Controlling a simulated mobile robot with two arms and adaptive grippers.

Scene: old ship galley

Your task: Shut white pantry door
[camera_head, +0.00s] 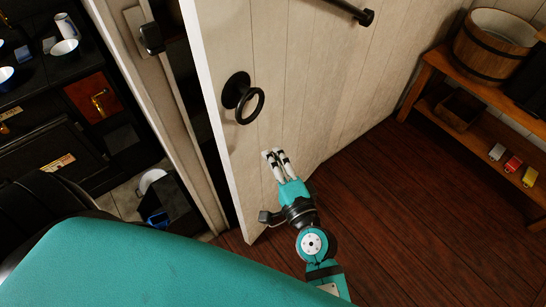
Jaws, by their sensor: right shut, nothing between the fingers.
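The white pantry door (315,75) fills the upper middle and stands partly open. A dark gap shows between its left edge and the light door frame (136,62). A black ring handle (243,98) sits near that edge, and a dark bar (345,9) is higher up. My right gripper (274,153) is shut and empty, its white and black fingers at the door's face below the ring handle. I cannot tell whether the fingertips touch the door. My left gripper is not in view.
A wooden shelf (427,75) with a wooden tub (494,44), a small box and several toy-like blocks stands at the right. Bare dark red floorboards (430,210) lie between it and the door. Dark cabinets (50,110) with cups are at the left, beyond the frame.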

